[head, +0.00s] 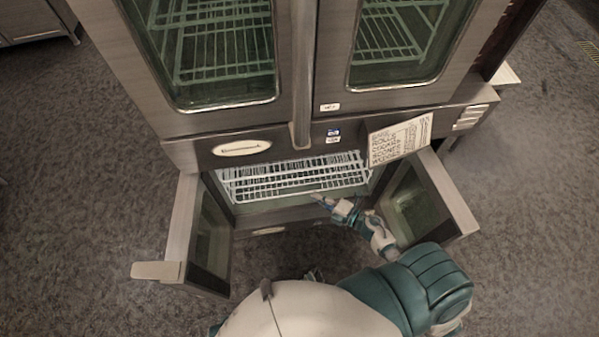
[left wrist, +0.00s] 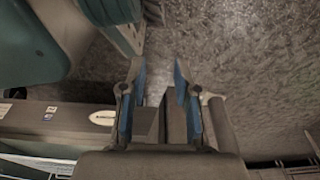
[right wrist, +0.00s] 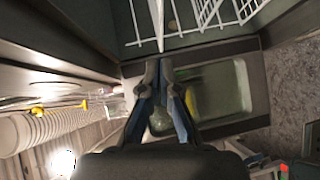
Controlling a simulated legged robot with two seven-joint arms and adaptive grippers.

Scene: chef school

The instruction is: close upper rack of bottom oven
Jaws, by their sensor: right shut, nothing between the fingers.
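The bottom oven stands with its left door (head: 210,235) and right door (head: 425,203) swung open. A white wire rack (head: 290,183) shows in its opening; its wires also show at the top of the right wrist view (right wrist: 205,15). I cannot clearly separate an upper from a lower rack. My right gripper (head: 316,196) is shut and empty at the rack's front edge, right of its middle. In the right wrist view its tips (right wrist: 160,62) are close to a white wire; I cannot tell whether they touch. My left gripper (left wrist: 160,70) is open and empty, away from the rack.
The upper oven's glass doors (head: 215,50) are closed above, with a long vertical handle (head: 303,75) between them. A paper sign (head: 400,139) hangs on the front panel at right. The open doors flank my right arm. Grey floor (head: 90,200) is free at left.

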